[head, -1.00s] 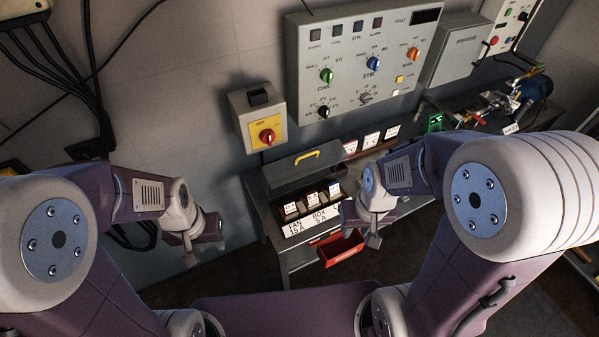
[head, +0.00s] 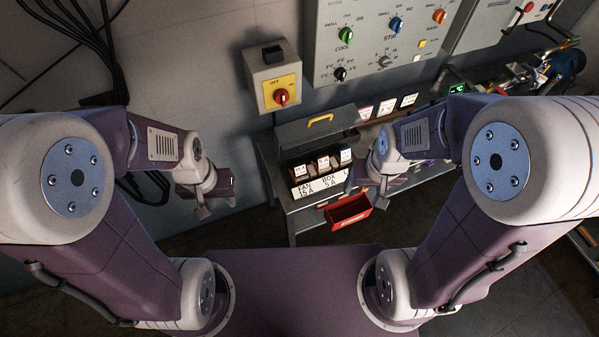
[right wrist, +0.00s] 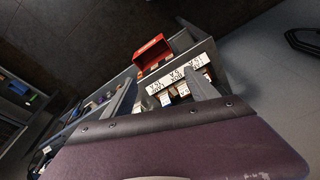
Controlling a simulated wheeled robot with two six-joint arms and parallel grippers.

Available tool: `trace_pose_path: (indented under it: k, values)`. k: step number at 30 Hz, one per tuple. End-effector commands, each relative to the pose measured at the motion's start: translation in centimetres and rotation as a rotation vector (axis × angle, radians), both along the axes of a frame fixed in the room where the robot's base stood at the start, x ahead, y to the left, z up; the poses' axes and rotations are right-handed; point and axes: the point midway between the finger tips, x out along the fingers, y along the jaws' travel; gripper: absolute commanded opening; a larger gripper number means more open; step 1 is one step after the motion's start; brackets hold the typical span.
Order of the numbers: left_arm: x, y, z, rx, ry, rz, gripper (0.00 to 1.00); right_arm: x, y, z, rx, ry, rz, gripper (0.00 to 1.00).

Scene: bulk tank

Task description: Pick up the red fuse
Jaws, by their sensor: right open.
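I cannot make out a red fuse in either view. An open grey fuse box (head: 318,128) with a yellow handle stands below the wall panel. It holds several dark fuse holders with white tags (head: 323,163), above a white strip (head: 318,187) reading FAN 15 A and BOX 5 A. My right gripper (head: 372,203) is just right of the box, apart from it. In the right wrist view its fingers (right wrist: 160,75) are spread and empty, with the tagged row (right wrist: 180,92) beyond them. My left gripper (head: 208,207) hangs left of the box; its jaws are unclear.
A red bin (head: 349,211) hangs at the bench front below the box; it also shows in the right wrist view (right wrist: 152,54). A yellow switch box (head: 273,80) and a control panel (head: 380,45) are on the wall. Cluttered tools (head: 520,75) lie at right.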

Motion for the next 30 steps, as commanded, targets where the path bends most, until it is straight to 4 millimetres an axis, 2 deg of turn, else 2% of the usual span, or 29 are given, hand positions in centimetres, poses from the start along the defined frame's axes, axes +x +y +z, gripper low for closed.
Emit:
trace_pose_path:
  k: [4,5,6,9,12,14,17,21,24,27,30]
  values:
    - [0.0,0.0,0.0,0.0,0.0,0.0,0.36,6.2,-0.1,2.0,-0.007,-0.267,0.01,0.67]
    - [0.0,0.0,-0.8,0.0,0.0,0.0,0.36,7.6,0.0,1.8,-0.008,-0.327,0.016,0.67]
    - [0.0,0.0,-2.3,0.0,-0.001,0.0,0.36,9.3,0.3,1.2,-0.008,-0.408,0.029,0.67]
    - [0.0,0.0,-6.4,0.0,0.0,0.0,0.36,12.7,1.4,-0.4,0.001,-0.584,0.065,0.67]
    - [0.0,0.0,-10.0,0.0,0.001,0.0,0.36,15.0,2.8,-2.0,0.015,-0.717,0.102,0.67]
    - [0.0,0.0,-12.5,0.0,0.001,0.0,0.36,16.0,3.7,-3.2,0.026,-0.787,0.125,0.67]
    - [0.0,0.0,-17.5,0.0,0.0,0.0,0.36,17.3,5.6,-6.3,0.051,-0.896,0.168,0.67]
    - [0.0,0.0,-25.4,0.0,0.001,0.0,0.36,18.2,8.6,-12.3,0.094,-1.004,0.232,0.67]
    - [0.0,0.0,-30.2,0.0,0.001,0.0,0.36,18.0,10.4,-17.2,0.117,-1.016,0.273,0.67]
    - [0.0,0.0,-33.6,0.0,0.0,0.0,0.36,17.6,11.7,-21.1,0.131,-1.002,0.302,0.67]
    - [0.0,0.0,-35.4,0.0,0.0,0.0,0.36,17.4,12.5,-23.2,0.139,-0.993,0.32,0.67]
